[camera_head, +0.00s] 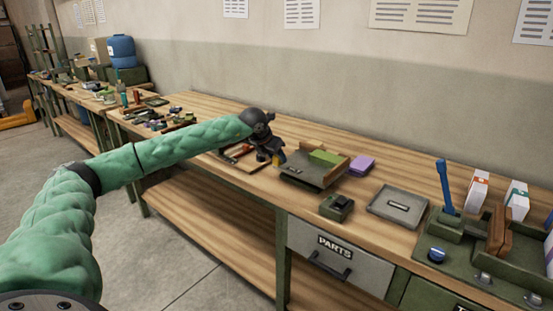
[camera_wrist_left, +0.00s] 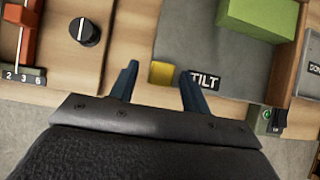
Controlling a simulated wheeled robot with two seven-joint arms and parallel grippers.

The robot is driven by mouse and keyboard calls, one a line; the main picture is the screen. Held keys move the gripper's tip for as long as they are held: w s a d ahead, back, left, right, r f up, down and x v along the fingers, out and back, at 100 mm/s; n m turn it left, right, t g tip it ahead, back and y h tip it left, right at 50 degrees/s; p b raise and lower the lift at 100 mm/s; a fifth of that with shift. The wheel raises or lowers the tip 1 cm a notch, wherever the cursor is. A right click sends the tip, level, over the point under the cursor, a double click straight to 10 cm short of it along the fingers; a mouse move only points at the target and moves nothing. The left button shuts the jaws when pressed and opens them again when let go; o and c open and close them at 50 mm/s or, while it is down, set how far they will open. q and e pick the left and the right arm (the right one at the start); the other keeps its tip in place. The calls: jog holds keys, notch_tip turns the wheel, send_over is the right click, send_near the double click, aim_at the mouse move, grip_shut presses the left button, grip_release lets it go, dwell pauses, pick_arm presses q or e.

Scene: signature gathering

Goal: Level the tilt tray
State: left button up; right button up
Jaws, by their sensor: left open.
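The tilt tray (camera_head: 305,175) is a grey tray on the bench with a green block (camera_head: 326,158) on it near its far side. The wrist view shows its grey surface (camera_wrist_left: 195,45), the green block (camera_wrist_left: 258,18) and a "TILT" label (camera_wrist_left: 203,80). A yellow tab (camera_wrist_left: 162,73) sits at the tray's edge beside the label. My left gripper (camera_wrist_left: 158,86) is open, with its two blue fingers either side of the tab in the picture; contact cannot be told. In the head view my left gripper (camera_head: 277,160) is at the tray's left end. The tray's exact slope is unclear.
A purple block (camera_head: 361,165) lies right of the tray. A small dark green box (camera_head: 337,207) and a flat grey tray (camera_head: 398,206) are nearer the right. A red slider (camera_wrist_left: 22,30) and a black knob (camera_wrist_left: 84,31) lie left of my gripper. A parts drawer (camera_head: 335,255) is below.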

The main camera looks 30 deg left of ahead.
pick_arm(q)
jog(key=b+v, duration=0.1)
jog(key=v, duration=0.5)
jog(key=shift+r, duration=0.2)
pick_arm(e)
jog(key=a+f, duration=0.1)
jog(key=w+a+f, duration=0.1)
jog(key=shift+a+f+t+y, duration=0.25)
jog(key=shift+f+t+y, duration=0.05)
jog(key=shift+y, duration=0.1)
